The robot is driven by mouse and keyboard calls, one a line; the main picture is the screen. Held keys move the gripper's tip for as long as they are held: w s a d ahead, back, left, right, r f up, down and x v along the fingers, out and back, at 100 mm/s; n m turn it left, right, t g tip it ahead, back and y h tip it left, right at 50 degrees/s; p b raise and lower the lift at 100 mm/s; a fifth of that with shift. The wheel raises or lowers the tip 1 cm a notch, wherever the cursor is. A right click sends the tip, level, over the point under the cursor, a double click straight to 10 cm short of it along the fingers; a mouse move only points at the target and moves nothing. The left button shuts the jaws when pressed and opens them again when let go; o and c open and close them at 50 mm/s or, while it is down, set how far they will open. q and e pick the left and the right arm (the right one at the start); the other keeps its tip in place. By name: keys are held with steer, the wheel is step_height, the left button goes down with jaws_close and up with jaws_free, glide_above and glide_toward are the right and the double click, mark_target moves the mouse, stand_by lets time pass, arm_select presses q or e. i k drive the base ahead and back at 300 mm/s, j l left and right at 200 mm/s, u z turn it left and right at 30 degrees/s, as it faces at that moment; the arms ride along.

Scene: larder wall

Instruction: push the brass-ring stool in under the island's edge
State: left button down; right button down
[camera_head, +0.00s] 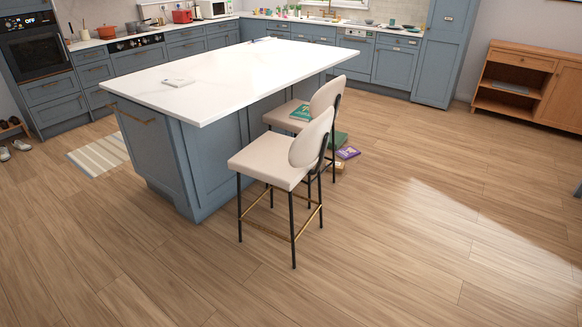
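The brass-ring stool (280,160) stands upright at the near right side of the kitchen island (230,70). It has a cream seat, a rounded cream back, black legs and a brass footrest ring low between the legs. Its seat front is close to the island's side panel, and its back faces right, away from the island. A second cream stool (325,97) stands just behind it, partly hidden, with a green item (301,112) on its seat. I cannot see a brass ring on that one. Neither of my grippers is in view.
Books or boxes (347,152) lie on the floor right of the stools. Open wood floor (420,230) spreads to the right and front. A striped mat (98,156) lies left of the island. A wooden cabinet (560,95) stands at the far right.

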mark_target(281, 161)
steer(key=i+l, duration=0.15)
steer(key=i, duration=0.35)
steer(key=i+l, duration=0.15)
steer(key=i, duration=0.35)
steer(key=i+l, duration=0.2)
steer(key=i, duration=0.35)
